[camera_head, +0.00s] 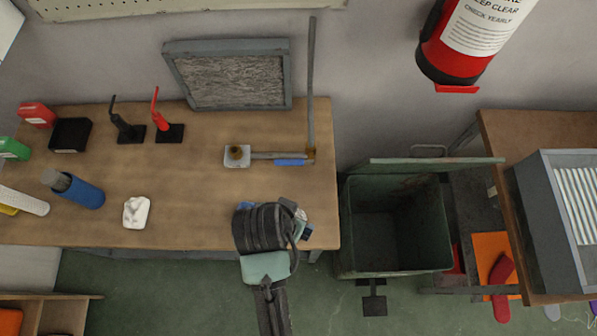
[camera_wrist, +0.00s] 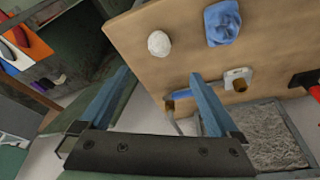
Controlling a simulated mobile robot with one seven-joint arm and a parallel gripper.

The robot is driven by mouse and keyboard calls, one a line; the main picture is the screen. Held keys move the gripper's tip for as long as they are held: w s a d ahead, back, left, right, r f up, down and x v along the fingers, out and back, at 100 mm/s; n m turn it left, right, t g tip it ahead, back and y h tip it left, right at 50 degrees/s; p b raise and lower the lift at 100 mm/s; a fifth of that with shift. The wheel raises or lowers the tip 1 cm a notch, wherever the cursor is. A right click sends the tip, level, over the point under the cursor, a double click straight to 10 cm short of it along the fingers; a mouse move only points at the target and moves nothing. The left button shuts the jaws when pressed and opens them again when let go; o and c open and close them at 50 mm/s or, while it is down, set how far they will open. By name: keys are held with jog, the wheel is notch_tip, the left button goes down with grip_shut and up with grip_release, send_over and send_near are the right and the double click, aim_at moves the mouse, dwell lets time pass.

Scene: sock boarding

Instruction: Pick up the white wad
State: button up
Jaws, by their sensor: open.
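A round white wad (camera_wrist: 159,43) lies on the wooden table near its edge in the wrist view, beside a crumpled blue cloth (camera_wrist: 222,22). My gripper (camera_wrist: 160,75) is open, its two blue-grey fingers apart with nothing between them. The wad shows beyond the fingertips, roughly in line with the gap, and is apart from them. In the head view my arm covers most of that table area, so the wad cannot be made out clearly there. A separate crumpled white piece (camera_head: 136,212) lies farther left on the table.
A pipe fixture with a blue sleeve (camera_head: 290,162) and an upright rod stands on the table (camera_head: 200,195) behind my gripper. An open green bin (camera_head: 395,225) stands right of the table. A blue cylinder (camera_head: 85,193) lies at left. The front middle of the table is clear.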

jog(key=x, duration=0.4)
jog(key=s+x, duration=0.1)
jog(key=x, duration=0.2)
jog(key=shift+f, duration=0.1)
jog(key=shift+w+p+x, duration=0.15)
jog(key=shift+x, duration=1.3)
jog(key=shift+w+p+x, duration=0.15)
jog(key=shift+x, duration=1.35)
jog(key=shift+a, duration=0.1)
jog(key=shift+c, duration=0.2)
jog(key=c, duration=1.4)
